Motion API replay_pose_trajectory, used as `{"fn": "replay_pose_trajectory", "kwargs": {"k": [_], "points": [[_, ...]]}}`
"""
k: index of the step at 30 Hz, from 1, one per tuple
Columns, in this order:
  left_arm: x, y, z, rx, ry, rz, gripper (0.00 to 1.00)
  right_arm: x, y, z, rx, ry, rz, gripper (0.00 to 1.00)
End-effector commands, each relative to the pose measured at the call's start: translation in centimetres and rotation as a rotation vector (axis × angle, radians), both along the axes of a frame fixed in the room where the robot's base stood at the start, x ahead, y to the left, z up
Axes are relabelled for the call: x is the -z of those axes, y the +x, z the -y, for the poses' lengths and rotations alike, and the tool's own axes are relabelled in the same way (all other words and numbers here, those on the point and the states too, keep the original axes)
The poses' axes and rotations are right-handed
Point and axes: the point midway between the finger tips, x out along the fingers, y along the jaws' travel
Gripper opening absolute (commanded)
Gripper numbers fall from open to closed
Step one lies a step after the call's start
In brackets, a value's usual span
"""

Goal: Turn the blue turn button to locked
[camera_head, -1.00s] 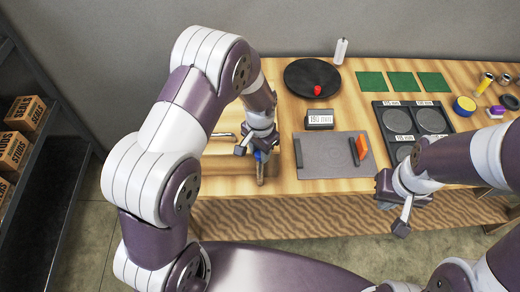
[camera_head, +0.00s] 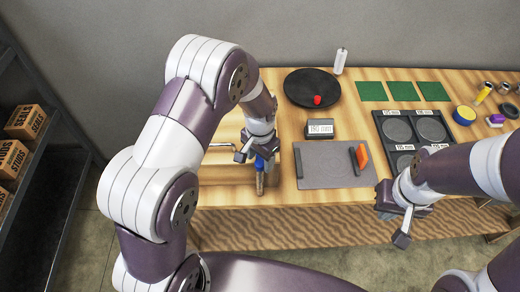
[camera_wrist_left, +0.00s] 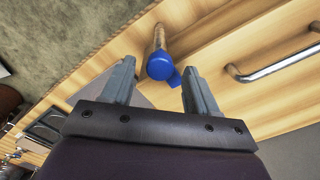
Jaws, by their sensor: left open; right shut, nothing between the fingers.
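The blue turn button (camera_wrist_left: 161,66) shows in the left wrist view, with a round face and a tab pointing down and right. It sits on a light wooden peg by the edge of a wooden front. In the head view a small blue part (camera_head: 260,164) shows below my left gripper (camera_head: 256,156), partly hidden by it. My left gripper is open, and in the wrist view its two fingers (camera_wrist_left: 158,88) stand apart on either side of the button. I cannot tell whether they touch it. My right gripper (camera_head: 396,222) is shut and empty near the table's front edge.
A metal bar handle (camera_wrist_left: 275,66) is right of the button on the wooden front. The table holds a grey board (camera_head: 325,176), a labelled block (camera_head: 320,129), a black dish (camera_head: 300,92) with a red item, green squares (camera_head: 404,91) and a dark tray (camera_head: 440,113).

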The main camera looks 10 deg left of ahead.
Motion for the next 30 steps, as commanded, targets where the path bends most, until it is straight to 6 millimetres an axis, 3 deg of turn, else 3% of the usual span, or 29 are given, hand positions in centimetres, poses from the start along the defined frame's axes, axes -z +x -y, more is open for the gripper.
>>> {"fn": "replay_pose_trajectory", "kwargs": {"k": [9,13,18,30], "points": [[-8.0,0.1,0.0,0.0,-0.001,0.005,0.59,2.1,0.0,0.0,0.0,0.0,0.0,0.0],[-10.3,0.1,0.0,0.0,-0.001,0.003,0.59,2.4,0.0,0.0,0.0,0.0,0.0,0.0],[-11.3,0.0,0.0,0.0,0.0,0.0,0.59,2.4,0.0,0.0,0.0,0.0,0.0,0.0],[-11.3,0.0,0.0,0.0,0.0,0.0,0.59,2.4,0.0,0.0,0.0,0.0,0.0,0.0]]}}
